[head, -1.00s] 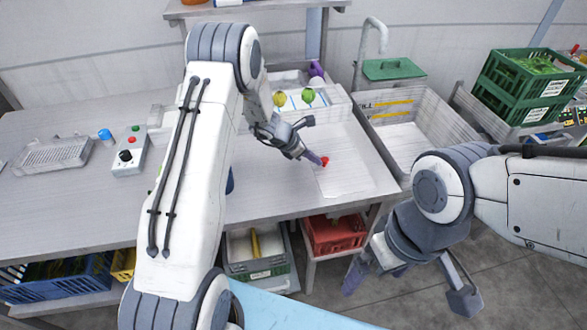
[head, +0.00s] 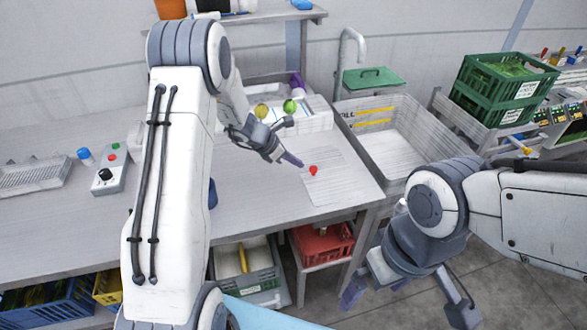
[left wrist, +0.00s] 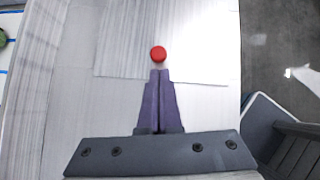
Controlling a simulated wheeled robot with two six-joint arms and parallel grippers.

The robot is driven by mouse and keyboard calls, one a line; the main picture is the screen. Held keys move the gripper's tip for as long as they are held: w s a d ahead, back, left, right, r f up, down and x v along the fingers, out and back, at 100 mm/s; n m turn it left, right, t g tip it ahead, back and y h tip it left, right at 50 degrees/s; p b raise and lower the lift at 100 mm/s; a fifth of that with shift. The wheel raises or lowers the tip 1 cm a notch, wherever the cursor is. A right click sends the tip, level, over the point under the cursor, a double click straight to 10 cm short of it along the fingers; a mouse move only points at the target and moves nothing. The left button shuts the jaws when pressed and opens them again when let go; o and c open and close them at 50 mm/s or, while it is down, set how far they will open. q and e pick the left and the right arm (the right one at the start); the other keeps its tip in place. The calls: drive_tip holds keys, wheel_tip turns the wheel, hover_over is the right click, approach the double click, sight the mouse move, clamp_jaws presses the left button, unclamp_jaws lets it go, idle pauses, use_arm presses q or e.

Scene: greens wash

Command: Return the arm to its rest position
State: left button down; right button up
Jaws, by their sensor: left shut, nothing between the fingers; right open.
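My left gripper (head: 298,163) is shut and empty above the table, up and left of a small red round thing (head: 313,170). The red thing lies on a pale sheet (head: 335,185) at the right of the table. In the left wrist view the purple fingers (left wrist: 159,76) are together, and the red thing (left wrist: 158,54) shows just beyond their tips. My right gripper (head: 372,290) is open, low in front of the table's right end, over the floor; nothing shows in it.
A white bin with round vegetables (head: 308,119) stands behind the left gripper. A sink (head: 405,142) with a tap and green lid (head: 375,80) is to the right. A control box (head: 110,172) is at left. Crates, including a red one (head: 322,245), sit below.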

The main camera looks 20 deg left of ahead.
use_arm(q)
drive_tip(key=v, duration=0.6)
drive_tip(key=s+d+r+m+g, duration=0.3)
drive_tip(key=s+d+m, duration=0.5)
drive_tip(key=d, duration=0.1)
drive_tip(key=s+d+r+m+g, duration=0.2)
drive_tip(key=s+d+r+m, duration=0.2)
drive_tip(key=s+d+m, duration=0.45)
drive_tip(key=s+r+m+y, duration=0.1)
drive_tip(key=s+m+y, duration=0.4)
drive_tip(key=s+m, duration=1.2)
drive_tip(key=shift+s+a+r, duration=0.2)
drive_tip(key=shift+s+a, duration=0.25)
drive_tip(key=shift+s, duration=0.3)
